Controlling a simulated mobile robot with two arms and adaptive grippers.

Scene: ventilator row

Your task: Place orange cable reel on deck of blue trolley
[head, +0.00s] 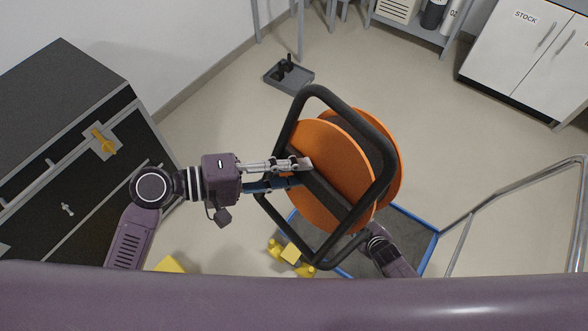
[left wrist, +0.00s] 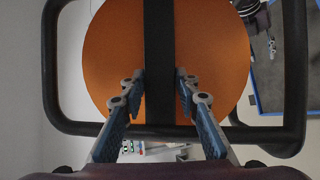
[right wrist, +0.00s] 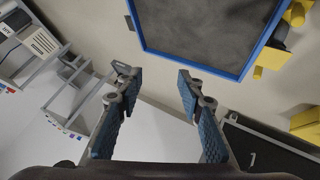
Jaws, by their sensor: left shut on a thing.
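The orange cable reel (head: 334,150) has a black tube frame and hangs in the air in the head view. My left gripper (head: 300,170) is shut on the reel's black middle bar; the left wrist view shows its fingers (left wrist: 159,82) on both sides of that bar, before the orange disc (left wrist: 110,50). The blue trolley has a grey deck (head: 412,230) with a blue rim, below and right of the reel, partly hidden by it. The bare deck also shows in the right wrist view (right wrist: 205,30). My right gripper (right wrist: 155,85) is open and empty; the reel hides it in the head view.
A black cabinet (head: 75,90) stands at the left. Yellow objects (head: 291,253) are on the floor beside the trolley. A metal rail (head: 510,192) rises at the right. A grey tray (head: 290,77) lies on the floor at the back, and white STOCK cupboards (head: 520,50) stand back right.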

